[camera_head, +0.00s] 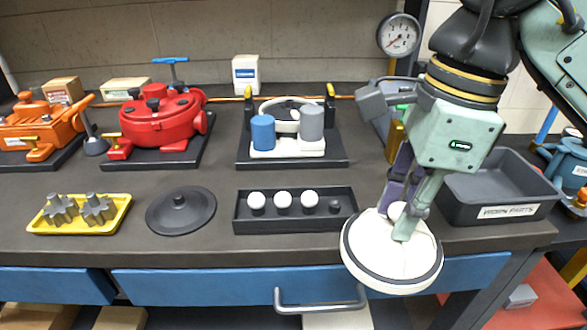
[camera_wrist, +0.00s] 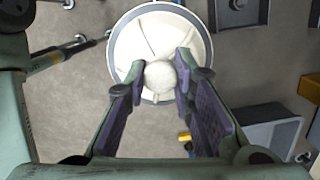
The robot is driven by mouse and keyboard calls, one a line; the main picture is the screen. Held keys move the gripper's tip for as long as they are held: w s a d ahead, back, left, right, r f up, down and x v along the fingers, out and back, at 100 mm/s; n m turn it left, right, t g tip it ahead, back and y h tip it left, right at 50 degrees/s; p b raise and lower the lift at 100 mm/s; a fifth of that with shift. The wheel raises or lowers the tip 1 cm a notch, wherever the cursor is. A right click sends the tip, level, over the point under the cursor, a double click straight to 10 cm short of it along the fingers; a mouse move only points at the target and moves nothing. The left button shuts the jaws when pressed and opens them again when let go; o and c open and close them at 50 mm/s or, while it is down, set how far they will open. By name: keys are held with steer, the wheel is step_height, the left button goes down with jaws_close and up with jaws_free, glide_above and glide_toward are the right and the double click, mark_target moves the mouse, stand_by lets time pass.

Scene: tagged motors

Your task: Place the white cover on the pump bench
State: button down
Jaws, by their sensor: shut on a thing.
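The white cover (camera_head: 383,262) is a round disc with a grey rim and a round white knob on top. My gripper (camera_head: 402,215) is shut on its knob and holds the cover in front of the bench's front edge, slightly tilted. In the wrist view the cover (camera_wrist: 150,45) shows with its knob between my gripper's fingers (camera_wrist: 164,82). The pump bench may be the black base (camera_head: 240,160) at the back middle, carrying a white body with a blue and a grey cylinder; I see no label that confirms this.
A black tray (camera_head: 240,222) with several white knobs stands left of the cover. A black round lid (camera_head: 152,212), a yellow tray (camera_head: 122,222) with gears, a red pump (camera_head: 160,125) and an orange unit (camera_head: 40,118) are further left. A grey "worn parts" bin (camera_head: 530,213) is right.

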steer(key=shift+w+d+f+p, duration=0.85)
steer(key=shift+w+d+p, duration=0.1)
steer(key=shift+w, duration=1.55)
steer(key=shift+w+d+f+p, duration=0.85)
steer(key=shift+w+d, duration=0.1)
steer(key=shift+w, duration=1.5)
steer(key=shift+w+d+f+p, duration=0.8)
steer(key=shift+w+d+p, duration=0.15)
steer(key=shift+w, duration=1.55)
steer(key=shift+f, duration=0.1)
steer(key=c, duration=1.8)
jaws_free()
steer(key=o, duration=0.4)
steer(key=shift+o, duration=0.2)
step_height(320, 180, up, 12)
steer(key=d, duration=0.1)
steer(key=shift+s+d, duration=0.15)
steer(key=shift+d, duration=0.05)
